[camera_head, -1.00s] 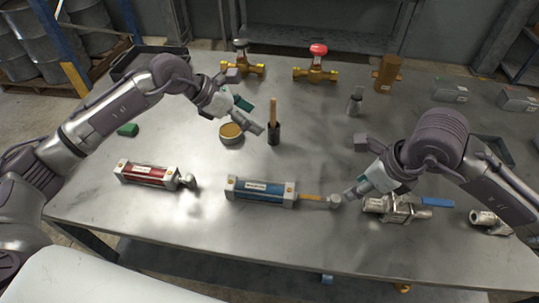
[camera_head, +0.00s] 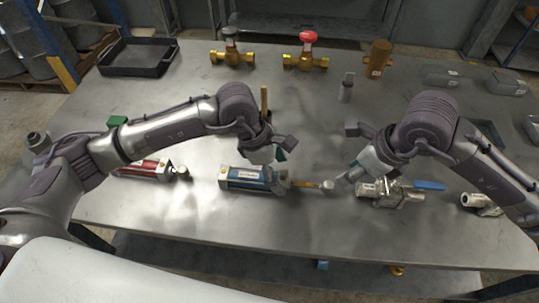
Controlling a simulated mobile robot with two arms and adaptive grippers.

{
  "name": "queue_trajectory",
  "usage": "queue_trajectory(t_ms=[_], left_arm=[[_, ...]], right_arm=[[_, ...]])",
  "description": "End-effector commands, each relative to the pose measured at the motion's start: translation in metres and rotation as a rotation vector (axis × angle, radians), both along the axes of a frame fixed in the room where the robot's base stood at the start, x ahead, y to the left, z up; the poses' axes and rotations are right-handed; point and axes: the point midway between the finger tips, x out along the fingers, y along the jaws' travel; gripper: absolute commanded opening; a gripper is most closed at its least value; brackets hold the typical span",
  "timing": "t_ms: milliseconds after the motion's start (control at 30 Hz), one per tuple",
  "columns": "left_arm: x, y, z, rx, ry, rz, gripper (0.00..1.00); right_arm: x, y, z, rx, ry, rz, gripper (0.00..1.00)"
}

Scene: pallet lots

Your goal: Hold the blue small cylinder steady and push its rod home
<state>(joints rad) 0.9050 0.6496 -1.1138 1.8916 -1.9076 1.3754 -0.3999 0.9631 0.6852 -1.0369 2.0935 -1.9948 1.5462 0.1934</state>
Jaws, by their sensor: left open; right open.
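The blue small cylinder (camera_head: 240,183) lies on the metal table near its front edge, with a label on its side. Its rod (camera_head: 304,184) sticks out to the right and ends in a round silver end piece (camera_head: 327,186). My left gripper (camera_head: 278,157) is open and hangs above the right part of the blue cylinder, hiding some of its top. Whether it touches the cylinder cannot be told. My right gripper (camera_head: 343,157) is open, close to the rod's end piece on its upper right side.
A red cylinder (camera_head: 146,169) lies at left, partly behind my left arm. A silver valve with a blue handle (camera_head: 429,185) lies right of the rod. Brass valves (camera_head: 305,62) and a black tray (camera_head: 138,58) stand at the back. The table's front strip is clear.

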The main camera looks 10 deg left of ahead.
Motion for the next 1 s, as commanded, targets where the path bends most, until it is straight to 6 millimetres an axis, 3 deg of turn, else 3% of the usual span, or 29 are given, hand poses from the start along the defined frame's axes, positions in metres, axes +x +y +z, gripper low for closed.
queue_trajectory(t_ms=[100, 300, 667, 1000], left_arm=[[0.0, -0.008, -0.019, 0.0, 0.002, -0.001, 0.79], [0.001, -0.015, -0.036, 0.0, 0.0, 0.0, 0.79], [0.002, -0.016, -0.04, 0.0, -0.001, -0.001, 0.79], [0.002, -0.016, -0.04, 0.0, -0.001, 0.0, 0.23]], right_arm=[[0.0, 0.0, 0.0, 0.0, 0.0, 0.0, 0.42], [0.0, 0.0, 0.0, 0.0, 0.0, 0.0, 0.42], [0.0, 0.0, 0.0, 0.0, 0.0, 0.0, 0.42], [0.0, 0.0, 0.0, 0.0, 0.0, 0.0, 0.42]])
